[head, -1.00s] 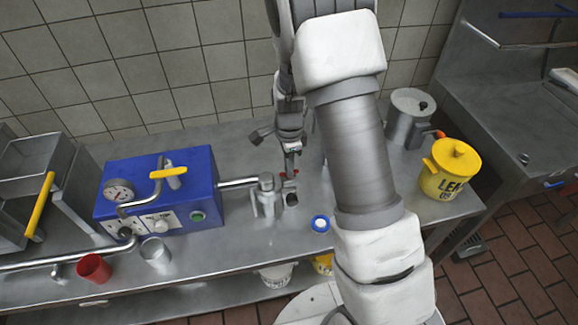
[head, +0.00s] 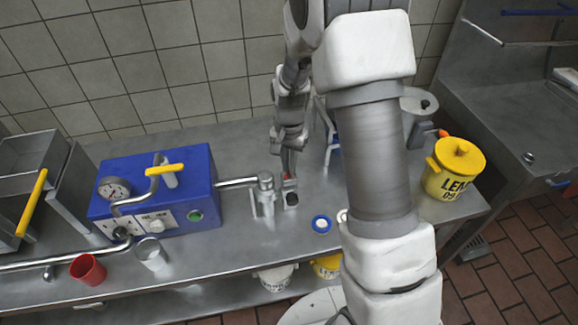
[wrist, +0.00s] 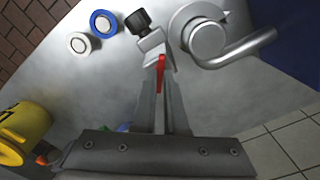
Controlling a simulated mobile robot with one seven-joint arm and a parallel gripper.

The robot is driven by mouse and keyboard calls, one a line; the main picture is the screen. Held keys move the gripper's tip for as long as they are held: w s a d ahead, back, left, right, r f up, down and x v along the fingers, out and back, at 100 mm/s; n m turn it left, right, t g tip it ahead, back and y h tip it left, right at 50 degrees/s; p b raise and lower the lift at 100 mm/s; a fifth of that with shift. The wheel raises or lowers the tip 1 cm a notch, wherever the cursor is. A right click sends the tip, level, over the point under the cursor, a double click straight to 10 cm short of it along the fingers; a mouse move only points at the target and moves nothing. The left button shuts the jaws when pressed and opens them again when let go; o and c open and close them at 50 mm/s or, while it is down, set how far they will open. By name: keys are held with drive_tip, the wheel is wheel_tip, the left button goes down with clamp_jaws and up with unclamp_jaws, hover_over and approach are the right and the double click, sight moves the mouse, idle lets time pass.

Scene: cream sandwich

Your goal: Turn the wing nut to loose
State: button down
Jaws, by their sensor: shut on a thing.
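The metal pipe fitting (head: 265,193) with a side clamp stands on the counter at the end of the blue machine's pipe. A small red piece, which looks like the wing nut (wrist: 160,66), sits at the clamp beside a black knob (wrist: 138,20). My gripper (head: 289,172) points down at the clamp from above. In the wrist view my gripper (wrist: 161,80) is shut on the red piece, with its two fingers on either side. Much of the red piece is hidden between the fingers.
The blue machine (head: 190,165) with gauge and yellow handle stands left. A red cup (head: 88,270) and metal cup (head: 151,254) are in front of it. A yellow pot (head: 450,180) stands at the counter's right.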

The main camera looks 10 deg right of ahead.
drive_tip(key=n+b, duration=0.1)
drive_tip(key=n, duration=1.1)
drive_tip(key=shift+n, duration=0.4)
drive_tip(key=n+p, duration=0.1)
drive_tip(key=n, duration=0.4)
drive_tip(key=shift+r+p, duration=0.1)
drive_tip(key=shift+p, duration=0.2)
drive_tip(key=shift+n+p, duration=0.65)
drive_tip(key=shift+n, duration=1.45)
drive_tip(key=c, duration=1)
unclamp_jaws()
drive_tip(key=shift+o, duration=0.2)
